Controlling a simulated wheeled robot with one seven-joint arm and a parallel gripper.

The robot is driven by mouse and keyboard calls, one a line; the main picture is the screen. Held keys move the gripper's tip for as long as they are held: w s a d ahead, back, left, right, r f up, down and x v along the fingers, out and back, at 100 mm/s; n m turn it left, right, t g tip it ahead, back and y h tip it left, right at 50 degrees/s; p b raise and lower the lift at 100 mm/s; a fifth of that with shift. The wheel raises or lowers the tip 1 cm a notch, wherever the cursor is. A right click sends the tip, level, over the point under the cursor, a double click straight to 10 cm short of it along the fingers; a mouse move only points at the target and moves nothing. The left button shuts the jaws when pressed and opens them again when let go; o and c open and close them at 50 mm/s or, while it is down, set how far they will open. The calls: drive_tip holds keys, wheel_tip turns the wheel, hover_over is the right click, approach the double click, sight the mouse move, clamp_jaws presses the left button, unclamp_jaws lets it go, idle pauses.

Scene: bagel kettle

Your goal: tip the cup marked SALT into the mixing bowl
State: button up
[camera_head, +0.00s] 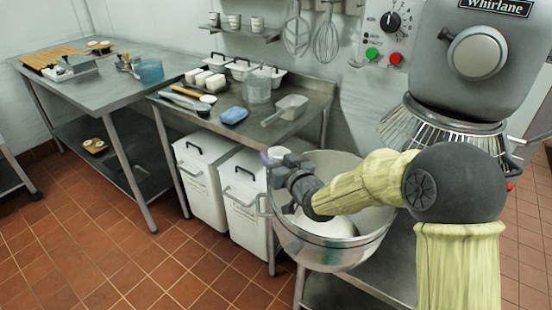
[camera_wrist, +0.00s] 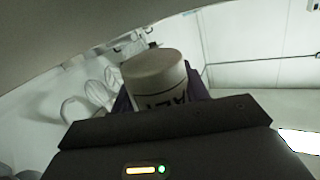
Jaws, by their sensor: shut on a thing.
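The mixing bowl (camera_head: 345,252), a large steel bowl with a side handle, stands under the mixer, with pale contents inside. My gripper (camera_head: 275,161) is at the bowl's left far rim and is shut on a small white cup (camera_head: 280,152). In the wrist view the cup (camera_wrist: 160,80) shows dark letters, partly hidden, that look like the end of SALT. My gripper also shows there (camera_wrist: 165,110), with purple finger pads beside the cup. The cup looks tilted, but I cannot tell how far. I see no stream of salt.
The mixer (camera_head: 480,60) stands above the bowl with a wire guard (camera_head: 400,125). A steel table behind holds a scoop (camera_head: 288,108), a blue item (camera_head: 234,115) and a clear jug (camera_head: 257,88). More cups (camera_head: 234,21) stand on the wall shelf. White bins (camera_head: 205,180) stand below the table.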

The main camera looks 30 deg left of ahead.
drive_tip(key=shift+d, duration=0.1)
drive_tip(key=w+d+r+m+g+p, duration=0.1)
drive_tip(key=d+m+g+p, duration=0.4)
drive_tip(key=d+m+p, duration=0.8)
drive_tip(key=r+m+p, duration=0.1)
drive_tip(key=m+p, duration=0.1)
drive_tip(key=p, duration=1.1)
drive_tip(key=shift+w+r+y, duration=0.15)
drive_tip(key=shift+w+y, duration=0.15)
drive_tip(key=shift+w, duration=0.05)
idle(0.5)
idle(1.3)
